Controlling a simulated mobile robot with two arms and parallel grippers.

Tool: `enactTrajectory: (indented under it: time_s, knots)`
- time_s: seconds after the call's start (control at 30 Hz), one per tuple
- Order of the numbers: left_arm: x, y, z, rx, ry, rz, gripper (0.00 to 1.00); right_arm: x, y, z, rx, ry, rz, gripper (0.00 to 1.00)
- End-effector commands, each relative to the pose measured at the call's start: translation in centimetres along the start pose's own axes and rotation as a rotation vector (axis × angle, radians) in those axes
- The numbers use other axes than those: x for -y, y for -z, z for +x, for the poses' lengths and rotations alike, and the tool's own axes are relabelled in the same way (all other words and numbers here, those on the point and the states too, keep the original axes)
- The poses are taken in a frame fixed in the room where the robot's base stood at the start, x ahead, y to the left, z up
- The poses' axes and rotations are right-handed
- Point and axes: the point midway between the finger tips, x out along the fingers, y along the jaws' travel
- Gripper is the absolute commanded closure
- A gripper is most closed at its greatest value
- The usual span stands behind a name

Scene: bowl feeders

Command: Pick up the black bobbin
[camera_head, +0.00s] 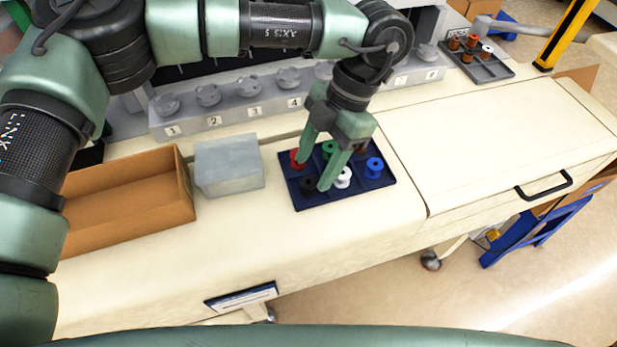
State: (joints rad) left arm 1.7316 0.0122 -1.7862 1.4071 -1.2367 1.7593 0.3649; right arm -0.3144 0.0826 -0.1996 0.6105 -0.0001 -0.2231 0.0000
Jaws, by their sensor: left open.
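The black bobbin (309,184) sits in the front-left compartment of a dark blue tray (385,182) on the cream bench. My left gripper (311,174) reaches down over the tray from above, its two green fingers apart. One fingertip is near the red bobbin (295,156), and the other is just right of the black bobbin and partly hides it. I cannot tell whether a finger touches it. A green bobbin (328,148), a white bobbin (343,178) and a blue bobbin (374,168) share the tray. My right gripper is not in view.
A grey block (228,166) and an open cardboard box (130,205) stand left of the tray. A grey numbered rack (235,112) runs behind. A grey tray (478,64) with bobbins is at the back right. The bench to the right is clear.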

Motion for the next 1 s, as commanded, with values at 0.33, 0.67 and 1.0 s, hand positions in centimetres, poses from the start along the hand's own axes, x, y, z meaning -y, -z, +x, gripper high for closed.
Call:
enactTrajectory:
  time_s: [0.33,0.67,1.0]
  knots:
    - [0.2,0.0,3.3,0.002,0.001,-0.001,0.46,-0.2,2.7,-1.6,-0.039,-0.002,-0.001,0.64]
    - [0.2,0.0,3.3,0.002,0.002,-0.001,0.94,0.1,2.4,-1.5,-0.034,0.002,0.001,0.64]
    - [0.2,0.0,3.2,0.002,0.002,-0.001,1.00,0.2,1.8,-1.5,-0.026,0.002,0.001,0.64]
